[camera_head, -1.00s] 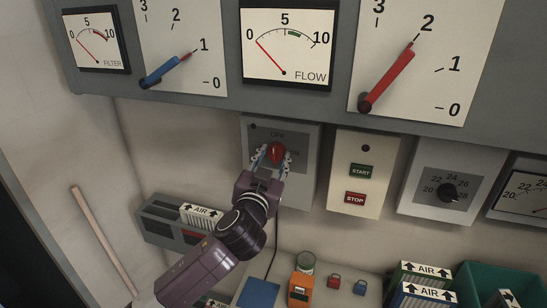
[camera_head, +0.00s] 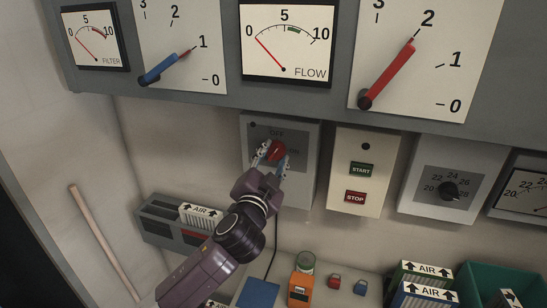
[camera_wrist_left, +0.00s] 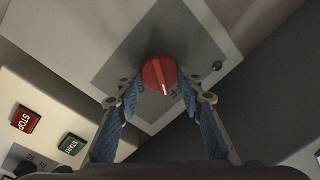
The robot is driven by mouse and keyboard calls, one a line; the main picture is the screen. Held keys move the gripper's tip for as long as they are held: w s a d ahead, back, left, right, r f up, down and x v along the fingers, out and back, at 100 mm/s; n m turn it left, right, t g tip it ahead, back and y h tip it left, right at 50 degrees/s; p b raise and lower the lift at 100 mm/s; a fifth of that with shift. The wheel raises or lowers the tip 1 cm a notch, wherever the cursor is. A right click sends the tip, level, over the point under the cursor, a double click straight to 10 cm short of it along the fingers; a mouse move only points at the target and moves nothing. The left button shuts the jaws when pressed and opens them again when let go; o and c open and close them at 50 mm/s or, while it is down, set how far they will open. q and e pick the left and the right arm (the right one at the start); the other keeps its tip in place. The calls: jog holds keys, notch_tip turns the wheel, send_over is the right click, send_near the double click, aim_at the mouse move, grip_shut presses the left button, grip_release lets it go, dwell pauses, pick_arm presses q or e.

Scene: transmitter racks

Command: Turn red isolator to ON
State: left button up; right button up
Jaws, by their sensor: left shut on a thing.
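The red isolator knob (camera_head: 277,149) sits on a grey plate in a light-grey wall box (camera_head: 308,140). In the head view, lettering shows above the knob and to its right. My left gripper (camera_head: 273,160) is shut on the knob, one finger at each side, and partly covers it. In the wrist view the red knob (camera_wrist_left: 159,73) lies between the blue-padded fingertips (camera_wrist_left: 161,95). Its white pointer mark points down in that picture, just beside the OFF lettering. The ON lettering is not readable there. My right gripper is not in view.
Right of the isolator is a START/STOP box (camera_head: 361,180), then a dial box (camera_head: 446,190). A gauge panel (camera_head: 235,100) juts out above. Below are an orange device (camera_head: 300,289), AIR boxes (camera_head: 426,280) and a green bin (camera_head: 480,275). A cable hangs below the isolator.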

pick_arm(q)
jog(key=m, duration=0.7)
jog(key=shift+f+h+p, duration=0.25)
jog(key=shift+h+p, duration=0.05)
jog(key=shift+h, duration=0.1)
jog(key=m, duration=0.5)
jog(key=shift+f+m+h, duration=0.1)
jog(key=shift+m+h, duration=0.2)
jog(key=shift+m, duration=0.1)
jog(key=shift+a, duration=0.1)
jog(key=o, duration=1.2)
jog(key=shift+w, duration=0.1)
jog(key=v, duration=1.2)
